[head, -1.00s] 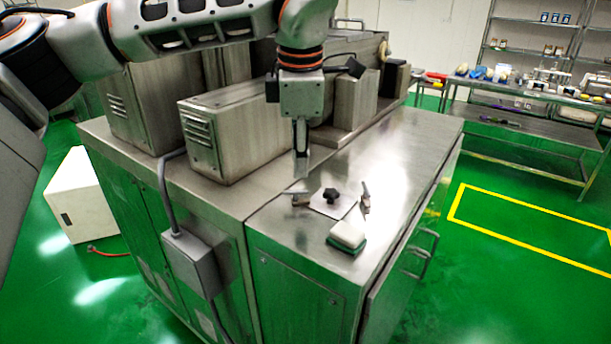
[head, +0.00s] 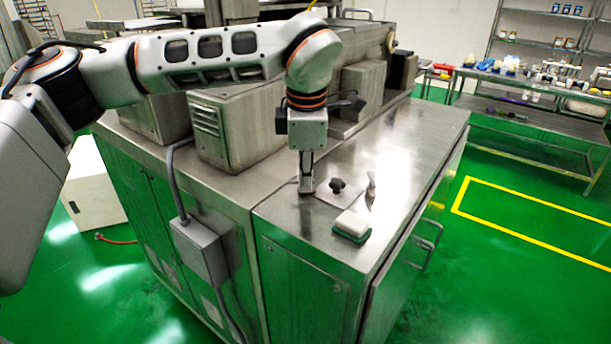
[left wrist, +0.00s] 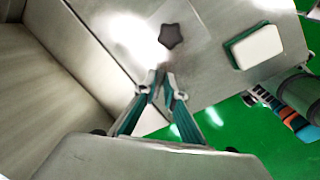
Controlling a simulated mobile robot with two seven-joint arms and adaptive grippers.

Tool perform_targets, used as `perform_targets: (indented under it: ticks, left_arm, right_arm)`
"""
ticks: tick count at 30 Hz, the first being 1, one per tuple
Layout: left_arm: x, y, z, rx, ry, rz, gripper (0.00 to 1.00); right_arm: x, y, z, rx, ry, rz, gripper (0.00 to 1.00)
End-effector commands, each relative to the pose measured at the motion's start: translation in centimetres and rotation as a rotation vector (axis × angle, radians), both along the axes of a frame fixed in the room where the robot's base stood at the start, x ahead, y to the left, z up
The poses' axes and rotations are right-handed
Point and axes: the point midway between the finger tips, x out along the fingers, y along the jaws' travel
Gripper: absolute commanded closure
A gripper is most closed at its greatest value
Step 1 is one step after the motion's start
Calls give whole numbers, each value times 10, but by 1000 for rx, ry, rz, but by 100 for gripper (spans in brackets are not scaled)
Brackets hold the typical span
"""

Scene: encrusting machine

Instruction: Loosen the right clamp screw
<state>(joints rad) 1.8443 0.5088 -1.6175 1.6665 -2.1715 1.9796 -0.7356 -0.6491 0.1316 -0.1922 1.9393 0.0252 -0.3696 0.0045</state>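A square metal plate (head: 322,192) with a black star knob (head: 338,185) lies on the steel machine top. A small upright metal clamp screw (head: 371,186) stands at its right edge, apart from my gripper. My left gripper (head: 306,188) points down at the plate's left edge, over the place where another small metal clamp piece showed earlier; that piece is now hidden. In the left wrist view the fingertips (left wrist: 161,82) are close together below the star knob (left wrist: 171,36). Whether they hold anything is unclear.
A white and green sponge-like block (head: 352,226) lies in front of the plate; it also shows in the left wrist view (left wrist: 254,47). A boxy steel housing (head: 240,125) stands behind and left of my gripper. The machine top to the right is clear.

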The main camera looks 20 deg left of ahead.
Motion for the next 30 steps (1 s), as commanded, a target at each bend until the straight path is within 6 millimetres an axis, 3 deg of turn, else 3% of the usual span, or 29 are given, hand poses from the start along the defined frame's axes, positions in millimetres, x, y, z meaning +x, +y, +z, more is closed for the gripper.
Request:
perform_targets:
  ticks: [17,30]
  left_arm:
    - [1,-1,1,1,-2,88,100]
    - [5,0,2,0,-4,462,100]
  right_arm:
    - [-1,3,-2,5,1,3,60]
    - [0,11,-1,16,-10,14,60]
